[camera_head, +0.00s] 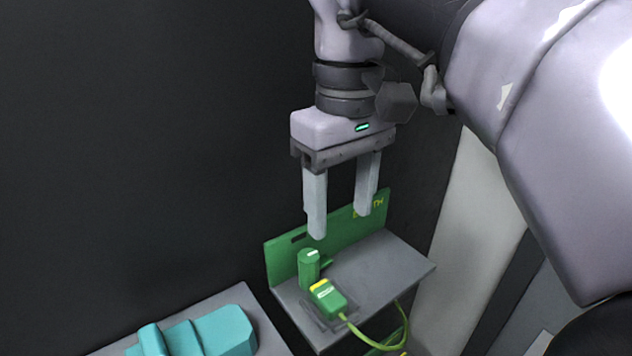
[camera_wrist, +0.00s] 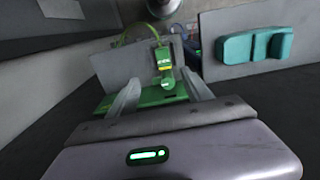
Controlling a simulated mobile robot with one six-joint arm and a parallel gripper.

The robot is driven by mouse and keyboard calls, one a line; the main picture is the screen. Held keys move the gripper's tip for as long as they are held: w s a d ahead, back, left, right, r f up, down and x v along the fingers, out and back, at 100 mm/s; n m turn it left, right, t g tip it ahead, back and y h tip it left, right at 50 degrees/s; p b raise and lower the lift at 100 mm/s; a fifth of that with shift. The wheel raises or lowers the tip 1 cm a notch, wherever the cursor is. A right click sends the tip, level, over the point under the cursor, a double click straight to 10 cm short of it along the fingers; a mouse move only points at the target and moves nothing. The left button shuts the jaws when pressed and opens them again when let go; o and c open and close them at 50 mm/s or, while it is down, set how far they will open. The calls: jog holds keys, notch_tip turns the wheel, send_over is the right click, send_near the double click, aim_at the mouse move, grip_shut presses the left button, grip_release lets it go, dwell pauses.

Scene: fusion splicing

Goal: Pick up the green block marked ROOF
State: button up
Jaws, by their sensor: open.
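A green block (camera_head: 328,298) with a yellow band and a white label lies on a small grey shelf (camera_head: 395,262); the label is too small to read. A yellow-green cable runs from its lower end. It also shows in the wrist view (camera_wrist: 163,62), beyond my fingers. A short green cylinder (camera_head: 309,270) with a pale top stands just behind the block, by the green back panel (camera_head: 345,227). My gripper (camera_head: 341,225) is open and empty, pointing down above the shelf, higher than the block and apart from it.
A teal device (camera_head: 205,335) rests on a grey surface at the lower left; it also shows at the right of the wrist view (camera_wrist: 255,46). The upright green panel with yellow lettering edges the shelf's back. The shelf's right part is clear.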

jog(key=b, duration=0.3)
send_over(335, 301)
jog(key=f, duration=1.1)
jog(key=shift+w+d, duration=0.2)
jog(key=shift+w, duration=0.15)
jog(key=f, duration=0.1)
jog(key=f+b, duration=0.1)
jog(key=f, duration=0.3)
jog(key=shift+s+a+f, duration=0.15)
jog(key=shift+s+a, duration=0.05)
jog(key=shift+s, duration=0.15)
grip_shut()
